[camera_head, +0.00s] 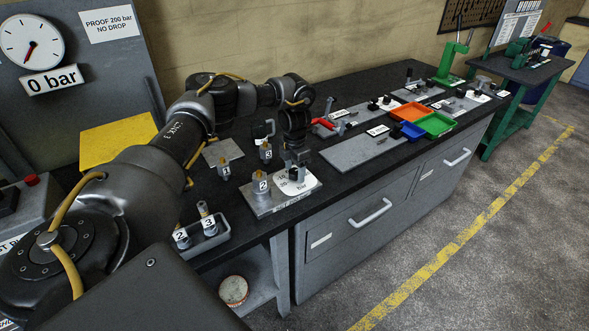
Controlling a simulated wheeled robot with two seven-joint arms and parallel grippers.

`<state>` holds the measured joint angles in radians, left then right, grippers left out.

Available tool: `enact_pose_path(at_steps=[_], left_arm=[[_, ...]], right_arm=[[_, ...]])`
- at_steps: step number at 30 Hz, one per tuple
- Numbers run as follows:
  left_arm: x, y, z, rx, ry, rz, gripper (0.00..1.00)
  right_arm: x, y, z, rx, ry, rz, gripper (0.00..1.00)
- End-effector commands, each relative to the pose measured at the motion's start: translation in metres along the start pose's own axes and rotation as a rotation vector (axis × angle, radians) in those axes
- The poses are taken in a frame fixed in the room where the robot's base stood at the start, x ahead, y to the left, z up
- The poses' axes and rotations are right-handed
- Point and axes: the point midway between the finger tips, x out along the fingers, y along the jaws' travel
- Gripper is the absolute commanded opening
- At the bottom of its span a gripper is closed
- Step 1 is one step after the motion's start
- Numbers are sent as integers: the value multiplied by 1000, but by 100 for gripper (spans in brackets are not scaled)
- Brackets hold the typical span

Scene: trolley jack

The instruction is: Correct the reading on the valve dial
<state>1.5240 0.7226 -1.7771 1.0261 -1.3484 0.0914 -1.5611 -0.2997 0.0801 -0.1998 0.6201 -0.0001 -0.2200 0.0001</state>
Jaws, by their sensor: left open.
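The white valve dial (304,188) lies on a grey metal plate near the bench's front edge. Part of its print, ending in "bar", shows; the rest is too small or covered. A dark knob (293,175) sits at its middle. My left gripper (295,163) is open and points down right above the knob. I cannot tell whether its fingers touch the knob. A block marked 2 (260,183) stands on the same plate, left of the dial. My right gripper is out of view.
A round gauge (32,41) on the back panel has a "0 bar" label (52,81). Several numbered brass-topped pieces stand nearby, some in a grey tray (209,241). Orange (411,111), green (434,124) and blue bins lie farther right. The bare grey plate (362,150) leaves room right of the dial.

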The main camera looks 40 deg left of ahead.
Motion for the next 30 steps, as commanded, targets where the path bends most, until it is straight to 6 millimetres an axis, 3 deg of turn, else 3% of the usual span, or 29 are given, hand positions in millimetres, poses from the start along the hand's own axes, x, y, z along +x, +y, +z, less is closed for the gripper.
enact_pose_path(at_steps=[5, 8, 15, 21, 30], left_arm=[[-4, 0, 1, 0, -2, 0, 60], [-17, 0, 2, 0, -5, 0, 60], [-69, 0, 2, 2, -4, 2, 60], [-98, 1, 1, 1, -2, 2, 60], [-108, 0, 0, 0, 0, 0, 60]], right_arm=[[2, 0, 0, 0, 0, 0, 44], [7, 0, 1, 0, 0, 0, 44], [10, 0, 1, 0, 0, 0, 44], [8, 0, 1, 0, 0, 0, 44], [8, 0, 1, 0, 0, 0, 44]])
